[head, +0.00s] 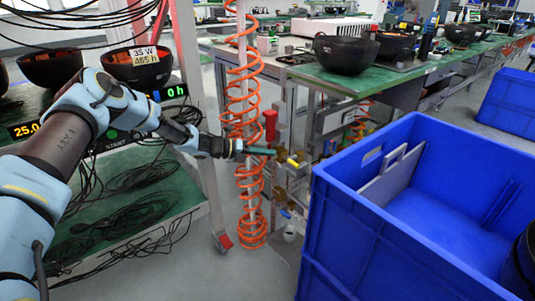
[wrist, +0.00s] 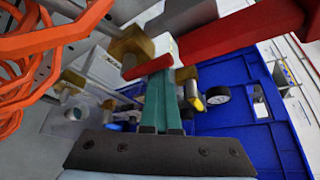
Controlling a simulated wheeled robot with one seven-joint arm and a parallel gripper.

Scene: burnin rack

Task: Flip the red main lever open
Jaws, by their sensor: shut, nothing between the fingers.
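The red main lever (head: 270,125) stands upright on the pipework in the head view, left of the blue bin. In the wrist view the lever (wrist: 240,38) is a long red bar running to the upper right from a brass valve body (wrist: 132,45). My gripper (head: 272,153) is just below the red lever in the head view, its teal fingers together and empty. In the wrist view the fingertips (wrist: 160,72) are close to the lever's base end, by the brass valve. I cannot tell whether they touch it.
An orange coiled hose (head: 243,120) hangs just left of the pipework. A large blue bin (head: 345,225) stands close on the right. A small yellow-tipped handle (head: 293,161) sits beside my fingertips. A bench with black bowls (head: 345,54) is behind.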

